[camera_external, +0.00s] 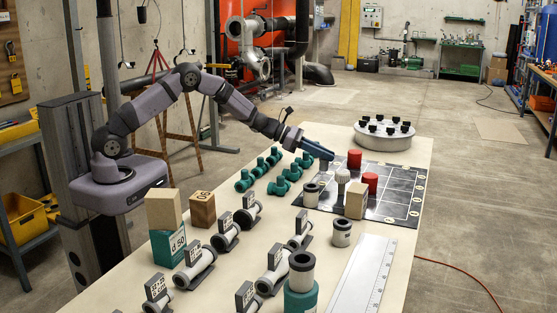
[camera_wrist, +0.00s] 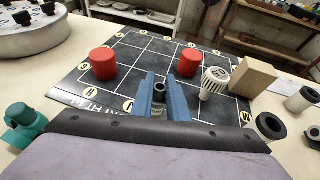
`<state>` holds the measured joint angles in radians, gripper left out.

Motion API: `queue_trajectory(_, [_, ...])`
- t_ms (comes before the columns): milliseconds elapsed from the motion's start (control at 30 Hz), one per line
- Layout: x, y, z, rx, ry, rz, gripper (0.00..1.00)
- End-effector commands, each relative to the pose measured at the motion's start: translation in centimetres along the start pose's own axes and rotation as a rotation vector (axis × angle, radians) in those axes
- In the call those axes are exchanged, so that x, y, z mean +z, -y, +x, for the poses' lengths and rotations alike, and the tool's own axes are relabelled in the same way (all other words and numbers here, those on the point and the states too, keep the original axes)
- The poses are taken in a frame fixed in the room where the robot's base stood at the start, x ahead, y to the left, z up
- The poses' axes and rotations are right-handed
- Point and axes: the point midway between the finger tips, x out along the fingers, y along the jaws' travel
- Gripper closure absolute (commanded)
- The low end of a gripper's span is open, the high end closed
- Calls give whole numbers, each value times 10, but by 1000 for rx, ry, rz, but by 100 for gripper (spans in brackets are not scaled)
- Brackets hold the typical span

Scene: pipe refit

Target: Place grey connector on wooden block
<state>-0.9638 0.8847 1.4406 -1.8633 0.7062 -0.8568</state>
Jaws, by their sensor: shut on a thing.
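My gripper (camera_external: 319,150) is over the near side of the dark grid mat (camera_external: 392,205). In the wrist view its blue fingers (camera_wrist: 166,97) are shut on a small grey connector (camera_wrist: 158,88) with a dark round opening. The connector is mostly hidden between the fingers, and I cannot make it out in the external view. A pale wooden block (camera_external: 356,201) stands at the mat's near edge, apart from the gripper; it also shows at the right in the wrist view (camera_wrist: 247,77). Other wooden blocks are a pale one (camera_external: 163,208) on a teal box and a browner one (camera_external: 202,209).
Red cylinders (camera_external: 354,158) (camera_external: 370,182) stand on the mat. A white ribbed fitting (camera_wrist: 214,82) stands between gripper and block. Black-topped grey cylinders (camera_external: 311,195) (camera_external: 341,233), teal fittings (camera_external: 280,186) and a round grey flange (camera_external: 384,136) are around. Several mat squares are clear.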

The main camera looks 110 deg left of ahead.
Motion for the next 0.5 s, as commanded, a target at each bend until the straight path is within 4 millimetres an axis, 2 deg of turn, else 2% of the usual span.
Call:
queue_trajectory(33, [10,0,-4,1,4,3,100])
queue_trajectory(233, [40,-1,-16,2,4,3,100])
queue_trajectory(500, [60,0,-24,0,3,1,100])
